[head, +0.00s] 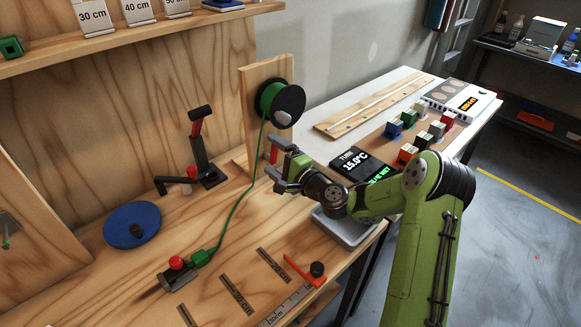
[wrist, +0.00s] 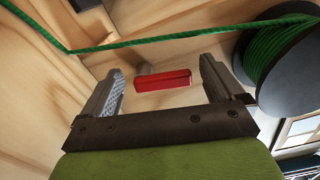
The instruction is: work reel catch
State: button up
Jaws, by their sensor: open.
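The reel (head: 280,104), a black-flanged spool of green cord, is mounted on an upright wooden board. It also shows at the right of the wrist view (wrist: 285,62). The red catch (head: 274,150) is a small red bar on the board below the reel. In the wrist view the catch (wrist: 163,79) lies between and just beyond my gripper's fingers, with no contact that I can make out. My gripper (head: 272,158) is open and empty in front of the board. The green cord (head: 231,205) runs from the reel down to a green clamp piece on the bench.
A black stand with a red-handled lever (head: 200,150) and a blue disc (head: 132,225) stand to the left. A grey tray (head: 345,228) lies under my arm.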

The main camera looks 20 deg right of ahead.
jog(key=v, duration=1.4)
jog(key=shift+s, duration=0.1)
